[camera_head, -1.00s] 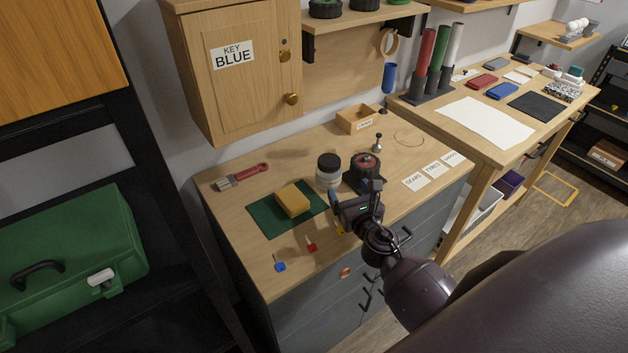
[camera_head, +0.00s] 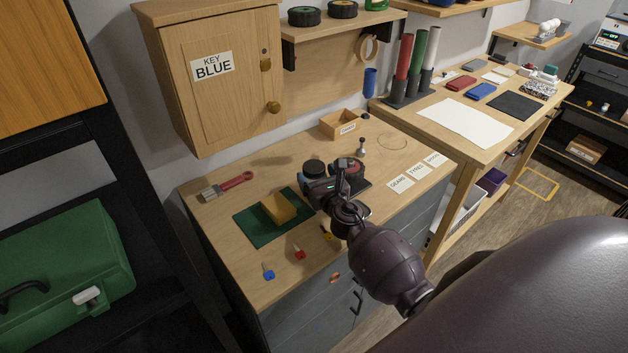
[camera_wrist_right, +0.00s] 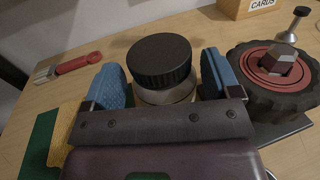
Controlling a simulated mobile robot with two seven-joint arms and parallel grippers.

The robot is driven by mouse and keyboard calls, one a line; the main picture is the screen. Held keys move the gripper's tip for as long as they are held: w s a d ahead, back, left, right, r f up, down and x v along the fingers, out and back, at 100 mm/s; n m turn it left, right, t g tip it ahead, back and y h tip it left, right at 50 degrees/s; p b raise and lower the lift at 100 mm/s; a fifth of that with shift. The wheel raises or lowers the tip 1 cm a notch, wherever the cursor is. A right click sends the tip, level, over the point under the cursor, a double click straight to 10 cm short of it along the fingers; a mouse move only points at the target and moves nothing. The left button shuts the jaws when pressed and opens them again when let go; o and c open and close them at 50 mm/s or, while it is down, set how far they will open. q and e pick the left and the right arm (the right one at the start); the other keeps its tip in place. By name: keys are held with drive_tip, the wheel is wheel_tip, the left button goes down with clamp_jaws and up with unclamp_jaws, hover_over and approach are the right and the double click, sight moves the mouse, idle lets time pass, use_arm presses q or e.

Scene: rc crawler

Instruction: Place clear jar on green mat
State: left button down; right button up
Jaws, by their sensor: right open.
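The clear jar (camera_wrist_right: 165,92) with a black ribbed lid (camera_wrist_right: 160,60) stands upright on the bench. In the right wrist view it is between the two blue fingers of my open right gripper (camera_wrist_right: 160,85). In the head view its black lid (camera_head: 313,167) shows, while my right gripper (camera_head: 318,182) hides most of its body. The green mat (camera_head: 262,232) lies flat to the left of the jar, with a yellow sponge-like block (camera_head: 279,208) on it. The mat's edge also shows in the right wrist view (camera_wrist_right: 38,145). My left gripper is not in view.
A wheel with a red hub (camera_wrist_right: 285,75) stands close right of the jar. A red-handled brush (camera_head: 228,187) lies behind the mat. Small blue (camera_head: 268,271) and red (camera_head: 299,252) pieces lie in front. A small wooden box (camera_head: 341,124) is at the back.

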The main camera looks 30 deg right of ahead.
drive_tip(key=shift+w+d, duration=0.2)
drive_tip(key=shift+w, duration=0.9)
drive_tip(key=shift+c, duration=0.5)
drive_tip(key=c, duration=0.7)
drive_tip(key=shift+r, duration=0.1)
